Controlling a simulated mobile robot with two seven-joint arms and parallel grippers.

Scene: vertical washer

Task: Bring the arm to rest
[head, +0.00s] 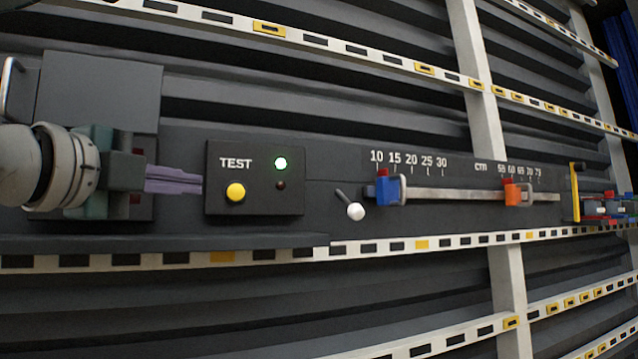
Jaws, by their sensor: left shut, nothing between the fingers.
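My left gripper (190,185) comes in from the left edge. Its purple fingers are shut with nothing between them. The fingertips are beside the left edge of the black TEST box (255,200); I cannot tell whether they touch it. My right gripper is not in view.
A lever with a white knob (355,211) is right of the box. Farther right, a rail (455,195) carries a blue slider (382,190) and an orange slider (512,194) under a cm scale. A dark ledge (160,243) runs below the gripper.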

